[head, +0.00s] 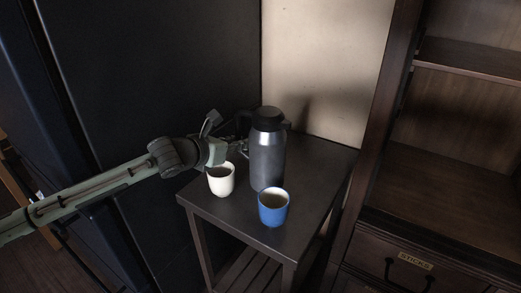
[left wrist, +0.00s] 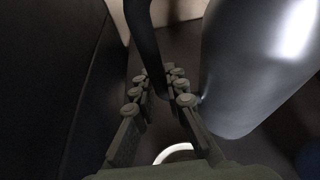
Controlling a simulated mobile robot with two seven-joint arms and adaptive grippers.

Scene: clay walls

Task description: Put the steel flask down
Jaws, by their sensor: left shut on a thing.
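The steel flask (head: 267,160), grey with a black lid, is upright at the small dark table, behind the cups. I cannot tell whether its base touches the top. My left gripper (head: 241,149) reaches it from the left and is shut on its black handle, mostly hidden in the head view. In the left wrist view the handle (left wrist: 146,45) runs down between the fingers (left wrist: 160,82), with the shiny flask body (left wrist: 255,65) close on the right. My right gripper is not in view.
A white cup (head: 221,181) stands just below my left gripper, and a blue cup (head: 273,209) stands in front of the flask. The table top (head: 312,180) is bare on the right. A dark cabinet (head: 150,70) rises at left, a wooden shelf unit (head: 455,150) at right.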

